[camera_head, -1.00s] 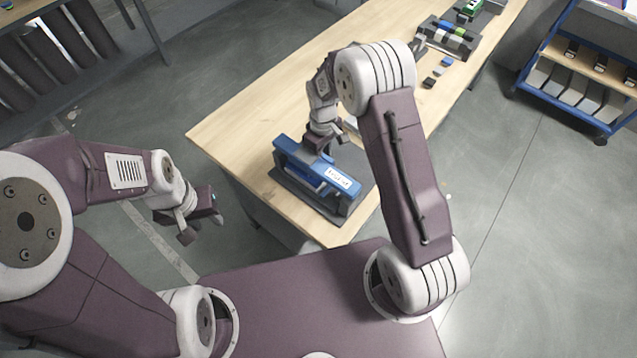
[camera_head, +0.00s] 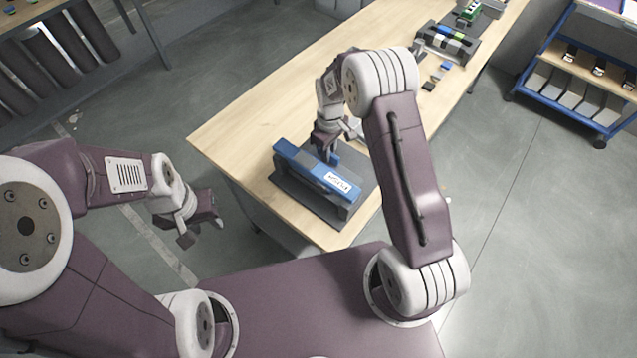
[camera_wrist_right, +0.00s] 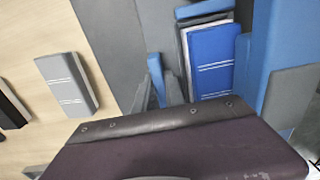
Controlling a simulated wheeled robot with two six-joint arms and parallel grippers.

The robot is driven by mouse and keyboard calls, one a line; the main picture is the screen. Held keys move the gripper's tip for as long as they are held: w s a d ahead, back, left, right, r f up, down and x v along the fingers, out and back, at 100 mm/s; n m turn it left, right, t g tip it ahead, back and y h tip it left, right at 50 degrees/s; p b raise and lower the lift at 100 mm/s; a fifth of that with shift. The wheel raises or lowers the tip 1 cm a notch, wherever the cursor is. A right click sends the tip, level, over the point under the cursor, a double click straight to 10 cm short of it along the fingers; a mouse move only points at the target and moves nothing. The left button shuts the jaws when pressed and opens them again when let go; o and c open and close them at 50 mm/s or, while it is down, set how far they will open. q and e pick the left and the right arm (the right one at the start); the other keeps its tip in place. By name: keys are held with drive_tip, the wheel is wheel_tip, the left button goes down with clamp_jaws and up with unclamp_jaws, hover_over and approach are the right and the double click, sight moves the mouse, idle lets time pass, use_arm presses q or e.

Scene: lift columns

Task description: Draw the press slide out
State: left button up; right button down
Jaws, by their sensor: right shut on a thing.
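The press (camera_head: 285,152) is a blue and grey unit with a white label, on a dark base plate (camera_head: 335,215) at the table's near end. My right gripper (camera_head: 330,148) is at its far side. In the right wrist view the dark fingertips (camera_wrist_right: 158,92) close around a narrow blue tab (camera_wrist_right: 155,68), which I take for the slide's handle; the rest of the slide is hard to make out. A blue block with white lines (camera_wrist_right: 213,60) sits beside the tab, within the press. My left gripper (camera_head: 203,227) is open and empty, off the table's left side.
The wooden table (camera_head: 250,115) is bare to the left of the press. Small blocks (camera_head: 437,74) and a dark rack (camera_head: 447,42) lie farther along it. A grey block (camera_wrist_right: 66,84) lies near the press in the wrist view. A blue shelf cart (camera_head: 575,110) stands right.

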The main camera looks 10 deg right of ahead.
drive_tip(key=shift+w+d+p, duration=0.1)
drive_tip(key=shift+w+d, duration=0.75)
drive_tip(key=shift+d, duration=0.2)
drive_tip(key=shift+w+d+p, duration=0.1)
drive_tip(key=shift+w+d, duration=0.75)
drive_tip(key=shift+d, duration=0.25)
drive_tip(key=shift+w+d+p, duration=0.1)
drive_tip(key=shift+w+d, duration=0.75)
drive_tip(key=shift+d, duration=0.2)
drive_tip(key=c, duration=1.5)
unclamp_jaws()
wheel_tip(320, 180, up, 7)
drive_tip(key=p, duration=0.5)
